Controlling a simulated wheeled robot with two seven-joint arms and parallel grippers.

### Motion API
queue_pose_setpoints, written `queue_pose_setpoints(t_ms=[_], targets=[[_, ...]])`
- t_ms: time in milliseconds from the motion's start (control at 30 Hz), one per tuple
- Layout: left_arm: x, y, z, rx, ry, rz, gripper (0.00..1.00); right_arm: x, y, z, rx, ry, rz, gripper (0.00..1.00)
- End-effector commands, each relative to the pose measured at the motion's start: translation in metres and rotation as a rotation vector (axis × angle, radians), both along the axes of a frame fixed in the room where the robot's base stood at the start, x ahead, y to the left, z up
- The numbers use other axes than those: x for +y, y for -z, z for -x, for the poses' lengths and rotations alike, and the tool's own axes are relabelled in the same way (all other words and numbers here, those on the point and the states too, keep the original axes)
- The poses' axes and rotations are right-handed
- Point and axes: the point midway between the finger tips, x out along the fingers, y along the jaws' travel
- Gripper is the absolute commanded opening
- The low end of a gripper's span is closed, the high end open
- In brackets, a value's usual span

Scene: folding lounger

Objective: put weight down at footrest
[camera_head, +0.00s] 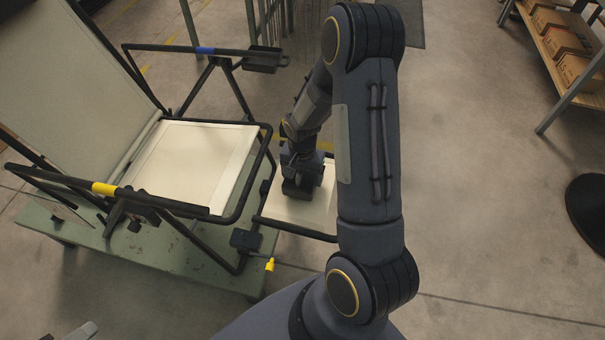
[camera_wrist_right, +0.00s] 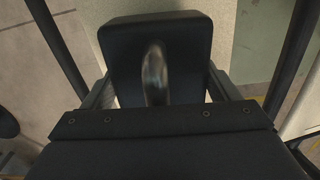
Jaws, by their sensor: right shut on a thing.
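The lounger's footrest (camera_head: 309,209) is a pale panel in a dark tube frame, right of the pale seat (camera_head: 190,160). My right gripper (camera_head: 300,180) points down over the footrest and is shut on the weight. The weight (camera_head: 297,192) is a dark block on or just above the panel; I cannot tell if it touches. In the right wrist view the black weight (camera_wrist_right: 190,38) shows with its rounded metal handle (camera_wrist_right: 155,72) between my fingers, over the pale footrest (camera_wrist_right: 224,40). My right forearm covers the area right of the footrest.
The lounger stands on a green bench (camera_head: 165,252). Its raised backrest (camera_head: 65,75) is at the left. Dark armrest tubes with blue (camera_head: 205,50) and yellow (camera_head: 104,189) bands flank the seat. A shelf with boxes (camera_head: 565,40) is at the upper right. Floor at the right is mostly open.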

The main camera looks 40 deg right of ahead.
Motion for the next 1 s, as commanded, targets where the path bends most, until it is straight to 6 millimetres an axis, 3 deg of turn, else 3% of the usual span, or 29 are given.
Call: queue_pose_setpoints(t_ms=[1000], targets=[[0.0, 0.012, 0.0, 0.0, 0.0, 0.0, 0.45, 0.0, 0.013, -0.001, -0.003, 0.0, 0.0, 0.23]])
